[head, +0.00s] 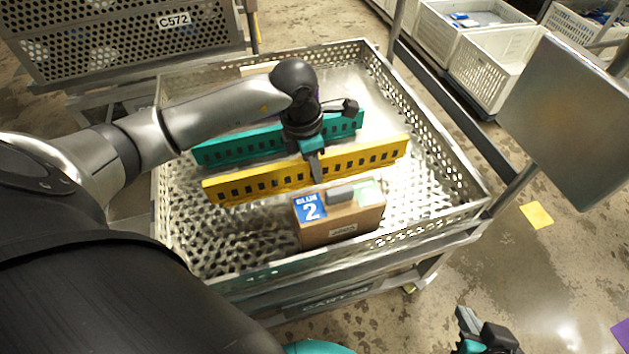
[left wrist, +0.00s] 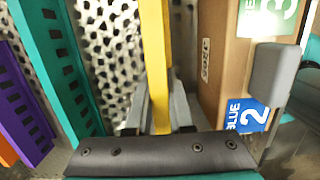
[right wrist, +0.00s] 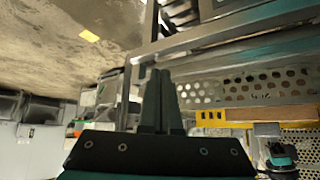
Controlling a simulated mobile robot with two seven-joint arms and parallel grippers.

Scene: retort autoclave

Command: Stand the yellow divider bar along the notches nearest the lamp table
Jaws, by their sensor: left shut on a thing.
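The yellow divider bar (head: 255,184) is a long slotted strip standing on edge across the perforated metal tray (head: 428,125). My left gripper (head: 316,170) is shut on it near its middle. In the left wrist view the bar (left wrist: 155,60) runs between the fingers (left wrist: 158,115). A teal divider (head: 225,150) stands roughly parallel behind it. A brown carton (head: 345,222) with a blue "2" label sits in front of the bar, close to the fingers. My right gripper (right wrist: 160,95) is outside the tray, shut and empty. Notches are not clearly distinguishable.
A purple divider (left wrist: 20,110) stands beyond the teal one. A grey flat panel (head: 570,120) is right of the tray. White crates (head: 495,60) stand at the back right, and a perforated basket marked C572 (head: 125,40) at the back left. The tray's right end has bare floor.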

